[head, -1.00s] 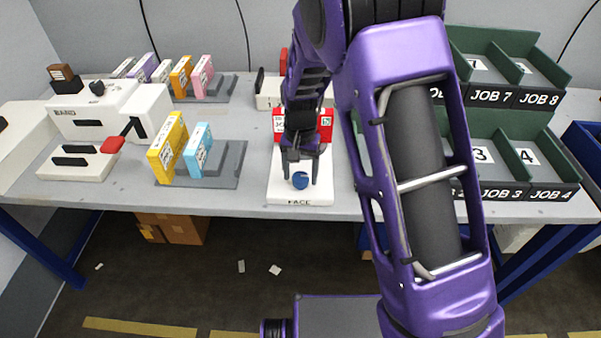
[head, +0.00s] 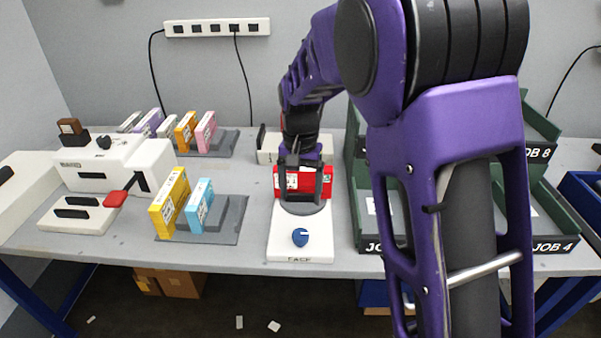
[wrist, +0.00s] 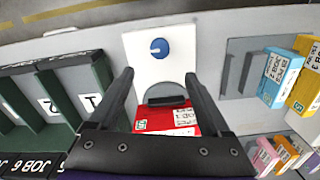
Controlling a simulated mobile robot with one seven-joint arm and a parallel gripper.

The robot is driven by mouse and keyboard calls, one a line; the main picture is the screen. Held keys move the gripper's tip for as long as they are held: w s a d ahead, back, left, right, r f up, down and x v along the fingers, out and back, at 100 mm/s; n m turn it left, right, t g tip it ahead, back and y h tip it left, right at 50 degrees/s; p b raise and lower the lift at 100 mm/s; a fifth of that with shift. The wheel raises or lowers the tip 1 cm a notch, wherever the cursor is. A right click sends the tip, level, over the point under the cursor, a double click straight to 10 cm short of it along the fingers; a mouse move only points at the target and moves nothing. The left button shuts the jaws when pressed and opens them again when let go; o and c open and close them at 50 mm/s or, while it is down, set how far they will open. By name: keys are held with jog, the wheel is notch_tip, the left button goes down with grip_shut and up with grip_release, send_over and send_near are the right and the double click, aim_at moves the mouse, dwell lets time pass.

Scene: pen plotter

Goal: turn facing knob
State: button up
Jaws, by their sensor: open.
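The facing knob (head: 300,237) is a small blue round knob with a white mark, on a white panel (head: 285,251) lettered FACE at the table's front edge. The mark points to the right in the head view. The knob also shows in the wrist view (wrist: 159,46), with the mark pointing left.
Yellow (head: 169,203) and blue (head: 198,206) cartridges stand in a grey holder to the left. A white machine with a red lever (head: 116,199) is farther left. Green job bins (head: 370,238) stand close on the right. The panel's front is clear.

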jog(key=shift+r, duration=2.2)
